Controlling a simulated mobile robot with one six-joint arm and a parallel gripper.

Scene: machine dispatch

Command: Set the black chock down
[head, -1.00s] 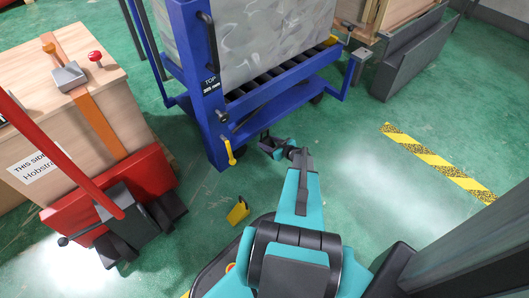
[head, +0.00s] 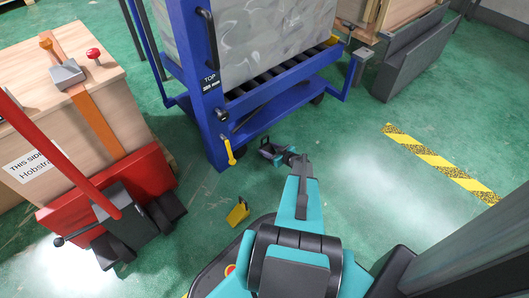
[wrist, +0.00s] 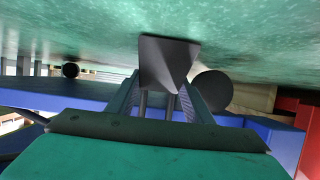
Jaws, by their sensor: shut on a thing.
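My gripper (head: 270,151) is low over the green floor, in front of the blue cart's lower right side in the head view. In the wrist view my gripper (wrist: 160,98) is shut on the black chock (wrist: 166,60), a dark wedge between its two fingers. The chock is close to the floor, which fills the top of this tilted view; I cannot tell whether it touches. In the head view the chock is too small and dark to tell from the gripper.
The blue cart (head: 213,125) with a grey block stands just beyond my gripper; a dark wheel (wrist: 212,90) shows in the wrist view. A yellow wedge (head: 238,212) lies on the floor. A red pallet truck (head: 130,185) stands left.

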